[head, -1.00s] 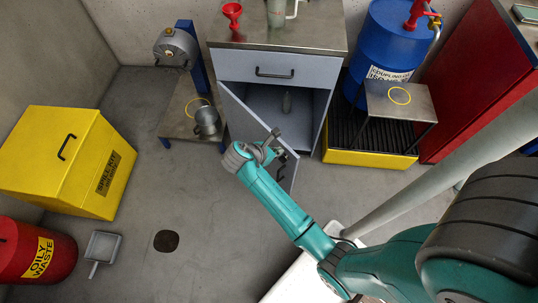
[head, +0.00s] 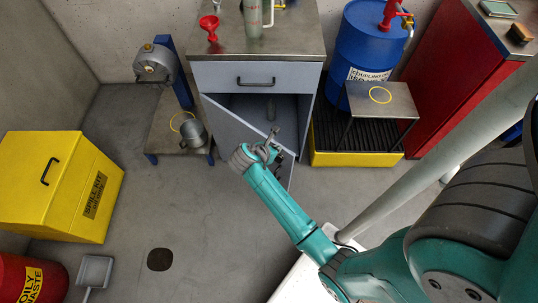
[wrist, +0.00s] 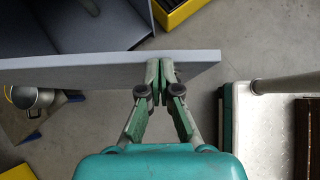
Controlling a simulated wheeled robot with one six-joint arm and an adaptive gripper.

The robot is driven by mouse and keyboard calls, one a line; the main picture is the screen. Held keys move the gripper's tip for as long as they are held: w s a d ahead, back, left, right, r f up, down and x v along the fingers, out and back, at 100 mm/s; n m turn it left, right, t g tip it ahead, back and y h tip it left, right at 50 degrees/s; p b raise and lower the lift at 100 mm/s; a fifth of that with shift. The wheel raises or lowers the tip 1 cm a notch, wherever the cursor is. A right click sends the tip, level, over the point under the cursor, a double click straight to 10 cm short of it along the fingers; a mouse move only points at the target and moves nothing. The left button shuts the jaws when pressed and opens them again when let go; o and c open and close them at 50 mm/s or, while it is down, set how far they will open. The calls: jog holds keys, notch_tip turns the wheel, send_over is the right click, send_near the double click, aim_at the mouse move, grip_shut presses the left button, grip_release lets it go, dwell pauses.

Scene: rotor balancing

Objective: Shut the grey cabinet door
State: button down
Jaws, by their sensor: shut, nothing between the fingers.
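The grey cabinet (head: 258,77) stands against the back wall. Its door (head: 232,125) is hinged at the left and stands partly open, with the dark interior showing behind it. My gripper (head: 270,148) is shut and empty, at the outer side of the door near its free edge. In the wrist view the door (wrist: 80,69) crosses as a pale strip, and my closed fingertips (wrist: 160,72) overlap it near its right end. I cannot tell whether they touch it.
A low stand with a metal jug (head: 194,133) is left of the cabinet. A yellow-edged drip tray (head: 358,159) with a blue drum (head: 372,50) is to the right. A yellow spill-kit box (head: 58,185) stands at left. Bare floor lies in front of the door.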

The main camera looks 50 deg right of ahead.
jog(key=w+d+n, duration=0.1)
jog(key=w+d, duration=0.1)
jog(key=d, duration=0.9)
jog(key=w+d+t, duration=0.1)
jog(key=w+d, duration=0.2)
jog(key=d, duration=0.9)
jog(key=shift+n, duration=0.4)
jog(key=shift+a, duration=0.1)
